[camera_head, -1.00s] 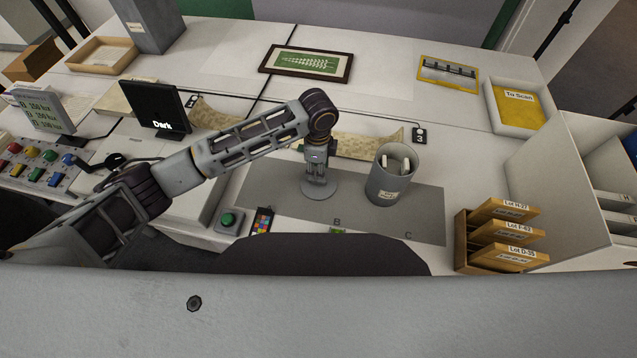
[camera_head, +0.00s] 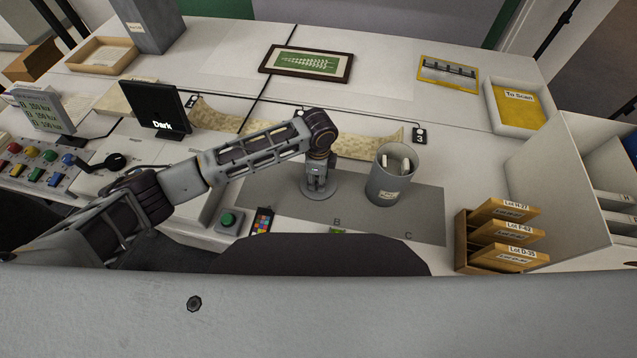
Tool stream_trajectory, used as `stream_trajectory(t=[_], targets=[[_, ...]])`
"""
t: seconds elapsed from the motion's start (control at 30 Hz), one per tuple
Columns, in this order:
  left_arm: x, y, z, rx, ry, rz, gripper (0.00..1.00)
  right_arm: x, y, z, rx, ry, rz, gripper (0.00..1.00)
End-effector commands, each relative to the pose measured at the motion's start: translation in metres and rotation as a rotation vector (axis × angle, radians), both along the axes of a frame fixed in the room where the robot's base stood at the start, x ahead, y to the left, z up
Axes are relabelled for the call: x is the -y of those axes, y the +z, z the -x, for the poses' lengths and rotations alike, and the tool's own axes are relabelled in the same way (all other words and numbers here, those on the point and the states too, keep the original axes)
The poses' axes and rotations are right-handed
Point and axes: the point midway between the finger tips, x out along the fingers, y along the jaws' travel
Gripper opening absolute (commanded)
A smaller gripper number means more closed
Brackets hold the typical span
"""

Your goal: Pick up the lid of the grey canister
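The grey canister (camera_head: 384,190) stands upright and uncovered on the grey mat, with pale rolled items inside. Its round grey lid (camera_head: 330,190) lies flat on the mat to the left of the canister. My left gripper (camera_head: 316,189) points straight down over the middle of the lid, its fingertips low at the lid's top. The fingers look close together, but I cannot tell whether they are open or shut on anything. The middle of the lid is hidden by the fingers. My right gripper is not in view.
A green button box (camera_head: 229,221) and a colour chart (camera_head: 262,221) lie at the mat's front left. Wooden lot boxes (camera_head: 500,235) stand at the right. A pale unrolled strip (camera_head: 365,142) lies behind the lid and canister. The mat's right part is clear.

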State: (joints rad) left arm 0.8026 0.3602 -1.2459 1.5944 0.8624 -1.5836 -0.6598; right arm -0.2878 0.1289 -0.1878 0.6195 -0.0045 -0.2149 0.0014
Motion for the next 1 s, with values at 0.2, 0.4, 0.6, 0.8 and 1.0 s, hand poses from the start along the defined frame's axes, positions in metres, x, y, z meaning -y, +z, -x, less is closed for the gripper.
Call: stream_trajectory(t=[0.2,0.4,0.6,0.8,1.0], targets=[[0.0,0.0,0.0,0.0,0.0,0.0,0.38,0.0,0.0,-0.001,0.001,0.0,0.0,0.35],[0.0,0.0,0.0,0.0,0.0,0.0,0.38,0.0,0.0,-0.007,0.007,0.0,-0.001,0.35],[0.0,0.0,0.0,0.0,0.0,0.0,0.14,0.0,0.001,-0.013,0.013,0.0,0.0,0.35],[0.0,0.0,0.0,0.0,0.001,0.0,0.0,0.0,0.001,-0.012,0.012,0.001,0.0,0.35],[0.0,0.0,0.0,0.0,0.001,0.0,0.0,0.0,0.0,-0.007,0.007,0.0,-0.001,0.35]])
